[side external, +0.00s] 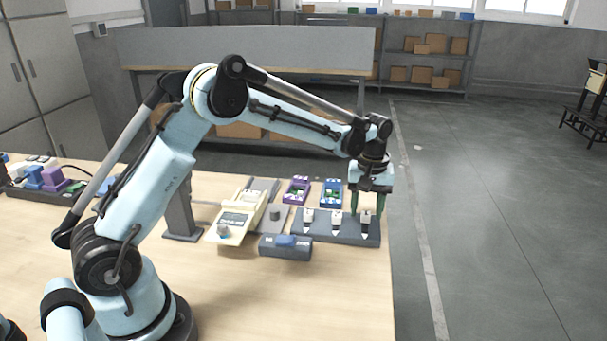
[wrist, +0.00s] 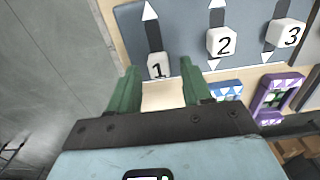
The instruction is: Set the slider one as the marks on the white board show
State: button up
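The grey slider panel (side external: 330,238) carries three white slider blocks in dark slots with white arrows. Slider one (wrist: 160,66), a white block marked 1, sits near the end of its slot closest to my gripper in the wrist view. Its upper arrow shows; its lower arrow does not. In the side view slider one (side external: 366,217) is the rightmost block, partly covered by a finger. My gripper (wrist: 158,68) is open. Its green fingers lie on either side of slider one in the picture, with gaps; I cannot tell their height exactly. I cannot make out a marked white board.
Slider two (wrist: 221,42) and slider three (wrist: 289,34) stand beside slider one. Blue (side external: 332,191) and purple (side external: 297,189) boxes lie behind the panel. The table's front is clear.

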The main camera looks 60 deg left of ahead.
aim_at(364, 213)
notch_tip(364, 213, up, 12)
dwell(0.7)
jog(key=s+d+r+m+t, duration=0.1)
jog(key=s+r+m+t, duration=0.1)
jog(key=s, duration=0.4)
jog(key=s+r+m+t, duration=0.2)
jog(key=s+m, duration=0.1)
jog(key=s, duration=0.3)
jog(key=s+f+m+t, duration=0.3)
jog(key=s+f+m, duration=0.1)
jog(key=s, duration=0.5)
jog(key=shift+d+f, duration=0.35)
jog(key=shift+f, duration=0.35)
